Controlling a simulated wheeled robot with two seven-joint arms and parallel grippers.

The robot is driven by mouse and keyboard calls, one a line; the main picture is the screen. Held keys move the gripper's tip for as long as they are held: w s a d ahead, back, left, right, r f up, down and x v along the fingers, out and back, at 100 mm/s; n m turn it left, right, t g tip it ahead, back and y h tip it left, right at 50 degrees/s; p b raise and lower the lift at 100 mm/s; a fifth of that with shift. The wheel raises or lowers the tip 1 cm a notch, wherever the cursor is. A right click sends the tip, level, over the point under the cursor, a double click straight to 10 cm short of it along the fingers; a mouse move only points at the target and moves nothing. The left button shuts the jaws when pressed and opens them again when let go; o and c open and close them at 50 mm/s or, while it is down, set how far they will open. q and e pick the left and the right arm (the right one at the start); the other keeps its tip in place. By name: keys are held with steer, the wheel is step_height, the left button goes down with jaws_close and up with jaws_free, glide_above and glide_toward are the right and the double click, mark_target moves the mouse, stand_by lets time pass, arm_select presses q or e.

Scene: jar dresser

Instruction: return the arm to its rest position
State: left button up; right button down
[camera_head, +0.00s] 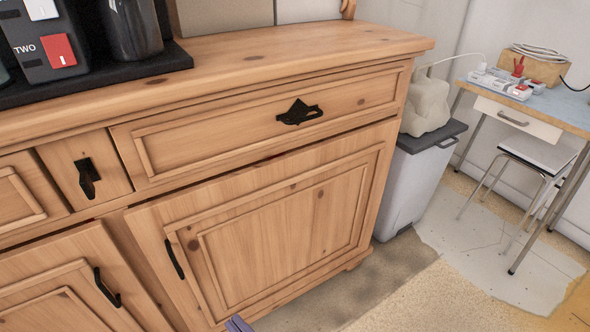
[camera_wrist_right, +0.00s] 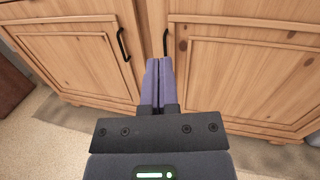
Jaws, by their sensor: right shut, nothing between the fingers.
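My right gripper (camera_wrist_right: 157,82) shows in the right wrist view with its two purple fingers together and nothing between them. It points at the lower cabinet doors of the wooden dresser. In the head view only the tip of my right gripper (camera_head: 238,324) shows, at the bottom edge, in front of the dresser's lower right door (camera_head: 285,225). The fingers appear apart from the black door handles. My left gripper is in neither view.
The dresser top (camera_head: 290,50) carries a black tray (camera_head: 110,80) with dark containers. The drawer (camera_head: 270,125) and doors look closed. A grey bin (camera_head: 412,185) stands right of the dresser. A table (camera_head: 560,108) and stool (camera_head: 535,152) are farther right. Floor before the dresser is clear.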

steer(key=s+d+f+m+g+h+p, duration=0.1)
steer(key=d+f+m+g+h+p, duration=0.1)
steer(key=d+f+m+h, duration=0.5)
steer(key=s+d+f+m+g+h+p, duration=0.15)
steer(key=d+f+m, duration=0.45)
steer(key=f+m, duration=0.65)
steer(key=s+d+f+m+g+h+p, duration=0.1)
steer(key=s+d+f+m+g+h, duration=0.15)
steer(key=s+d+f+m, duration=0.4)
steer(key=s+d+f+m+g+h+p, duration=0.2)
steer(key=s+d+f+m+g, duration=0.15)
steer(key=s+d+m, duration=0.45)
arm_select(q)
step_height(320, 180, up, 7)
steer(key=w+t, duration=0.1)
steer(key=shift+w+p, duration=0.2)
steer(key=shift+p, duration=0.15)
arm_select(e)
steer(key=s+d+m+g+h, duration=0.1)
steer(key=s+m+g, duration=0.3)
steer(key=s+m, duration=0.5)
steer(key=s, duration=0.6)
steer(key=shift+d+f, duration=0.2)
steer(key=shift+f, duration=0.1)
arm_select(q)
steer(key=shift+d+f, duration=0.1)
